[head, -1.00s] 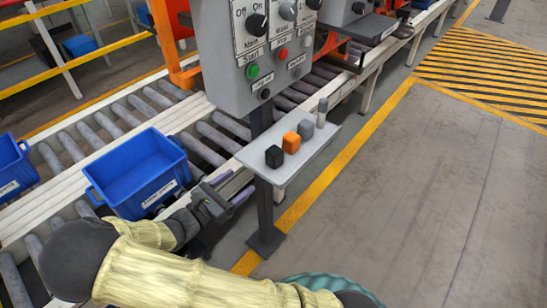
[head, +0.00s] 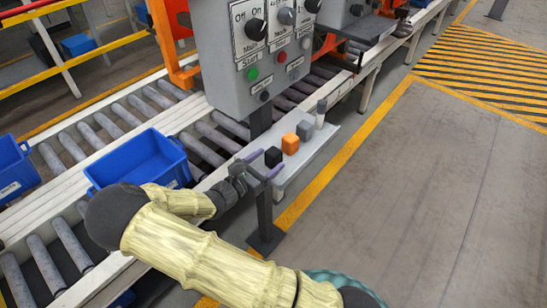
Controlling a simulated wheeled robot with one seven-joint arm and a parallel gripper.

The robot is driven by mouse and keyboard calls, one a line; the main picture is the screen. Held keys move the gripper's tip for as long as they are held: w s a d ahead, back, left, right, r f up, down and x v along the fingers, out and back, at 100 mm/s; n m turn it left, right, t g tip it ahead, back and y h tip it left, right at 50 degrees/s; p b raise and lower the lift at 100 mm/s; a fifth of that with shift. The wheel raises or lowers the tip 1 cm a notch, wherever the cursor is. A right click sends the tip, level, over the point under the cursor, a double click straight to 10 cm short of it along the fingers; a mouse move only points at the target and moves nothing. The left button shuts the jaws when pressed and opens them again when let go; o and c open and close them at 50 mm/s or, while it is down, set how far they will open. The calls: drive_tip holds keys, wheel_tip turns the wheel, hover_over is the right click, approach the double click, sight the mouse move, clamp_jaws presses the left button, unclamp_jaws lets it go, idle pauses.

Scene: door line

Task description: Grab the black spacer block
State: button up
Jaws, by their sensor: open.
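The black spacer block (head: 273,157) stands at the near left end of a narrow grey shelf (head: 300,165) below the control panel. My gripper (head: 261,168) is open at the left end of the shelf, close to the black block. Its fingers point towards the block, with one finger to its left and the other towards its near right side in the picture. Whether the fingers touch the block or the shelf, I cannot tell.
An orange block (head: 290,143), a grey block (head: 305,130) and a grey upright piece (head: 321,113) stand behind the black block in a row. The control panel (head: 262,75) rises above. A blue bin (head: 135,163) sits on the roller conveyor at left. The floor at right is clear.

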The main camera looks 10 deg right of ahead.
sight(278, 151)
drive_tip(key=p+x, duration=0.1)
drive_tip(key=x, duration=0.4)
drive_tip(key=shift+w+r, duration=0.1)
drive_tip(key=shift+w, duration=0.1)
drive_tip(key=shift+c, duration=0.5)
drive_tip(key=c, duration=1)
